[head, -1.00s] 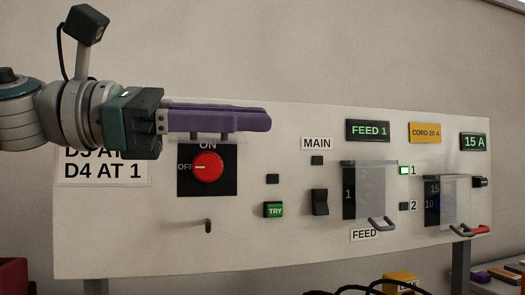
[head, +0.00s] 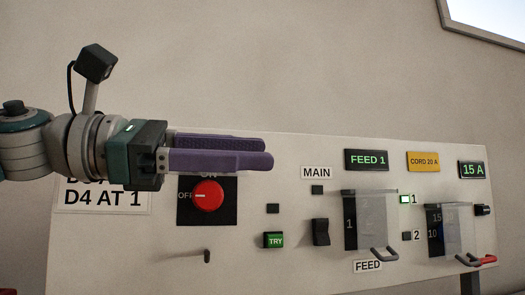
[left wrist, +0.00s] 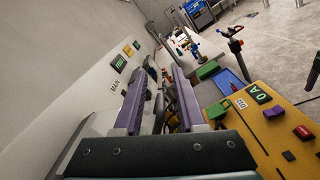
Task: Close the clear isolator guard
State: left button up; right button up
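The isolator is a red rotary knob (head: 208,196) on a black plate (head: 229,214) at the left of the panel, with its pointer toward OFF. I cannot make out its clear guard; my gripper covers the area just above the knob. My left gripper (head: 267,152) comes in from the left, with its two purple fingers level in front of the panel's top edge, over the ON label. In the left wrist view the fingers (left wrist: 159,70) stand apart with a gap between them, and nothing is clearly held.
Two other clear guards with grey handles, a feed guard (head: 370,222) and a cord guard (head: 455,232), stand at the right of the panel (head: 120,250). A small peg (head: 207,256) sticks out below the knob. The wall above is bare. A yellow control box (left wrist: 262,125) shows in the left wrist view.

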pick_arm(q)
jog(key=b+v, duration=0.2)
jog(key=v, duration=0.8)
jog(key=shift+b, duration=0.35)
